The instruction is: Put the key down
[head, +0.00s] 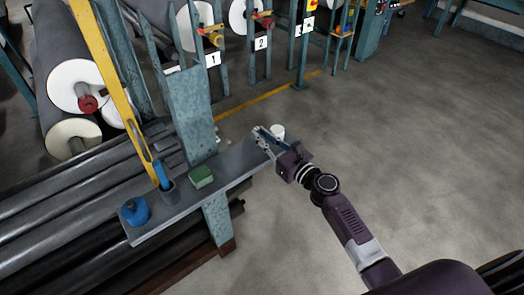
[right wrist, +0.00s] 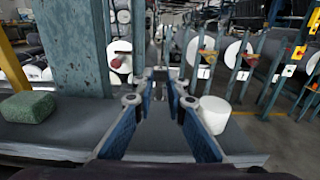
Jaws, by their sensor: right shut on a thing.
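My right gripper (head: 264,137) is over the far right end of the narrow grey shelf (head: 232,168). In the right wrist view its two blue-padded fingers (right wrist: 160,88) are shut on the key. The key is too small and too hidden between the fingers to make out clearly. The shelf (right wrist: 55,138) runs below the fingers in that view. A white cylinder (head: 278,131) stands just beyond the gripper and also shows right of the fingers in the right wrist view (right wrist: 214,113). My left gripper is not in view.
A green sponge-like block (head: 200,177), a grey cup (head: 169,193) with a blue-handled tool and a blue round object (head: 135,211) stand on the shelf. A blue-green post (head: 188,110) rises behind the block. Dark rolls (head: 60,215) lie left. Open floor lies right.

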